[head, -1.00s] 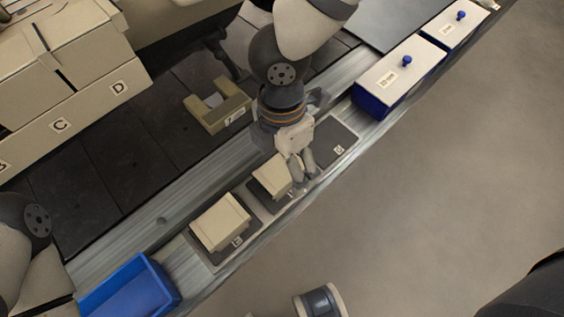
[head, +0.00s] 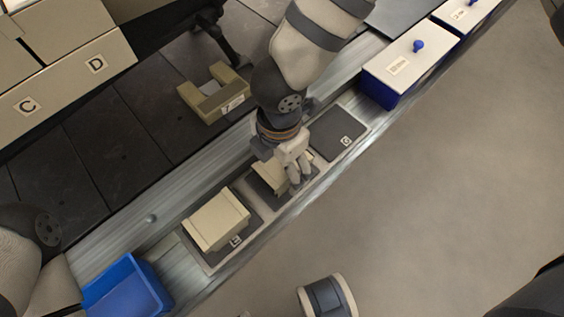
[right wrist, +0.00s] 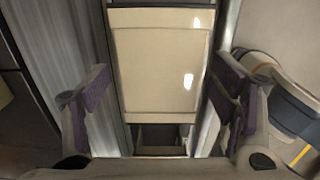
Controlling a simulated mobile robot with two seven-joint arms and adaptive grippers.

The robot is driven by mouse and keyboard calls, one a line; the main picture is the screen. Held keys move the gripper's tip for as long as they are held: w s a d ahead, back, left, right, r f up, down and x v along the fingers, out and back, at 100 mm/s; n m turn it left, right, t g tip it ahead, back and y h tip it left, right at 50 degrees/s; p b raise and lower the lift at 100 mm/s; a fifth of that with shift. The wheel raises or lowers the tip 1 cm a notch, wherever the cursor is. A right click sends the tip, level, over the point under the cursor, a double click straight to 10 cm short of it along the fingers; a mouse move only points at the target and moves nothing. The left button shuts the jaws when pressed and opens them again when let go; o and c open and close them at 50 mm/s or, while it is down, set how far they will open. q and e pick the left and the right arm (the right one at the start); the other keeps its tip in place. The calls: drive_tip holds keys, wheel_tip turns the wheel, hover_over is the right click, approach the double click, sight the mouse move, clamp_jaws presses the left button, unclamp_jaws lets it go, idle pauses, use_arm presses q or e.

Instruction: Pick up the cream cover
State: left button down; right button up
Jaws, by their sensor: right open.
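A small cream piece (head: 262,178), which I take to be the cream cover, lies on the middle dark mat of the conveyor, partly hidden by my right gripper. My right gripper (head: 299,178) is open, right over its right side. In the right wrist view, a flat cream panel (right wrist: 160,65) fills the space between and beyond the open fingers (right wrist: 158,108), with a gap to each finger. A larger cream box-shaped piece (head: 216,219) sits on the mat to the lower left. My left gripper is out of view; only part of the left arm shows at the left edge.
An empty dark mat (head: 338,133) marked with a letter lies to the upper right. A blue bin (head: 128,290) stands at the lower left. White-topped blue boxes (head: 410,65) stand at the upper right. A cream U-shaped holder (head: 214,94) sits behind the conveyor.

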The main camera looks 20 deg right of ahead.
drive_tip(key=c, duration=1.3)
drive_tip(key=shift+r, duration=0.15)
